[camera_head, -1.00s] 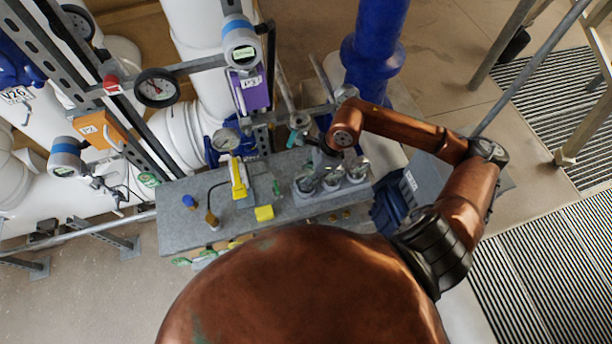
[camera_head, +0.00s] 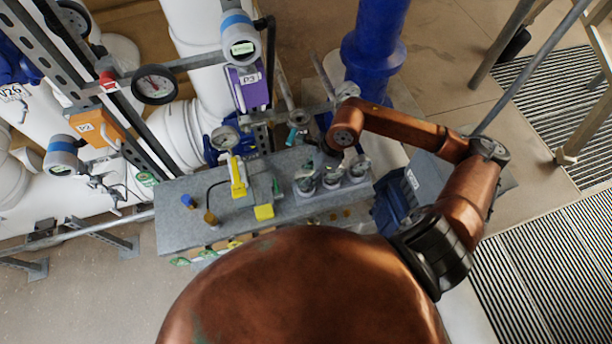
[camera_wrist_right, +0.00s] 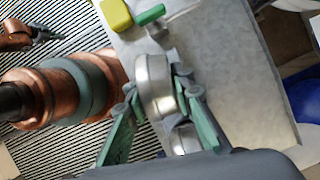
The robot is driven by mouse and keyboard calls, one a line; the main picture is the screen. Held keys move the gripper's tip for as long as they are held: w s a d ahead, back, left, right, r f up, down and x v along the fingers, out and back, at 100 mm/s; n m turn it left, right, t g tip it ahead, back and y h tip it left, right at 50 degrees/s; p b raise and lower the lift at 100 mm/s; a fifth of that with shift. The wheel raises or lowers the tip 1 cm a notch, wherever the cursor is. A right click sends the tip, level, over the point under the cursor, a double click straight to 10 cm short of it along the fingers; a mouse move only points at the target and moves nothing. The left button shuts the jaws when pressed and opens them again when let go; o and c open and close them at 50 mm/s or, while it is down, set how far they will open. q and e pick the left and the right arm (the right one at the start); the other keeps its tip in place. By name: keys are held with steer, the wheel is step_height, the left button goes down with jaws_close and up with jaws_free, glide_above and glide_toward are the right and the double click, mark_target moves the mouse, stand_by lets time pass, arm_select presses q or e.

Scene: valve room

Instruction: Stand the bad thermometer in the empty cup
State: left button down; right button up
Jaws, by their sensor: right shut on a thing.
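Three cups stand in a row at the right end of the grey bench, with the left cup (camera_head: 305,186), middle cup (camera_head: 331,182) and right cup (camera_head: 358,174) close together. Round pale heads show at them, but which cup is empty is too small to tell. My right gripper (camera_head: 328,152) is above and behind the row. In the right wrist view its green-padded fingers (camera_wrist_right: 160,118) are shut on a round metal thermometer head (camera_wrist_right: 153,82), seen edge-on. Its stem is hidden. A second metal head (camera_wrist_right: 184,138) is close beside it. What seems my left gripper (camera_wrist_right: 45,34) is small and unclear.
The bench (camera_head: 180,225) also carries a yellow block (camera_head: 264,212), a yellow instrument (camera_head: 238,177), and small blue-topped and brass items. Pipes, gauges and a purple box (camera_head: 250,92) stand behind it. The bench's left front part is clear.

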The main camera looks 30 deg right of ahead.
steer(key=o, duration=1)
steer(key=v, duration=1.2)
